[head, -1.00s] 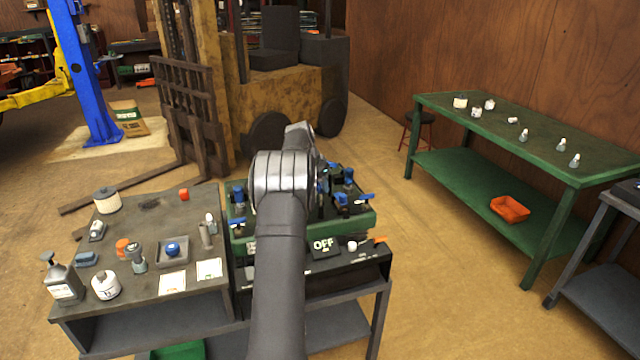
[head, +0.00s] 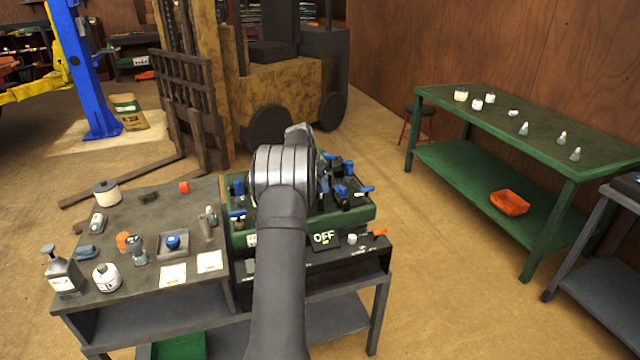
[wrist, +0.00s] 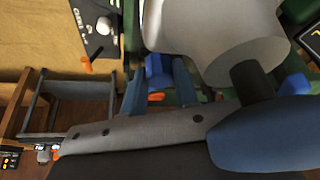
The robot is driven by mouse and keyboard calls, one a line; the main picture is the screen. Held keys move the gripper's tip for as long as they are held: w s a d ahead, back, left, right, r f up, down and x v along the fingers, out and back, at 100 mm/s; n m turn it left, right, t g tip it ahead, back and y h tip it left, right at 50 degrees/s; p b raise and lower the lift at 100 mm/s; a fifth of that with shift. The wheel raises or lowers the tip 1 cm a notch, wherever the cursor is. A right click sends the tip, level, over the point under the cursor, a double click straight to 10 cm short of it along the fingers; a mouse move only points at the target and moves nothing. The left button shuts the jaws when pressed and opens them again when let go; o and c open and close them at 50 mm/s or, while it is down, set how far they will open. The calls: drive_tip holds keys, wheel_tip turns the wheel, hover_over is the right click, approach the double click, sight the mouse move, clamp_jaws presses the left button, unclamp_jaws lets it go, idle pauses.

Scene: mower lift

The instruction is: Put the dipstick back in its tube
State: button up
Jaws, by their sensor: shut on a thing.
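My gripper is hidden behind my own arm in the head view. In the wrist view its two fingers (wrist: 160,84) reach in from the grey gripper body and are closed on a small piece, which I take to be the dipstick. A blue part (wrist: 157,70) and a small orange part (wrist: 157,97) show between the fingers. I cannot tell which of them belongs to the dipstick, and its lower end is hidden. The green mower engine unit (head: 350,218) with several blue-handled parts stands under my gripper. The dipstick tube cannot be made out.
A black panel with an OFF label (head: 325,238) and a white knob (head: 352,239) lies in front of the unit. The grey bench (head: 130,215) at left holds bottles, a tray (head: 173,244) and small parts. A green table (head: 530,130) stands at right. Floor between is clear.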

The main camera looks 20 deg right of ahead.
drive_tip(key=shift+f, duration=1.3)
drive_tip(key=o, duration=1)
drive_tip(key=shift+o, duration=0.2)
drive_tip(key=shift+r, duration=4)
drive_tip(key=shift+r, duration=0.15)
drive_tip(key=s+a+r, duration=0.1)
drive_tip(key=s+r, duration=0.1)
drive_tip(key=r, duration=0.7)
drive_tip(key=s+a+r, duration=0.1)
drive_tip(key=s+r, duration=0.2)
drive_tip(key=r, duration=0.6)
drive_tip(key=shift+s+a, duration=0.15)
drive_tip(key=shift+s, duration=0.15)
drive_tip(key=shift+r, duration=0.1)
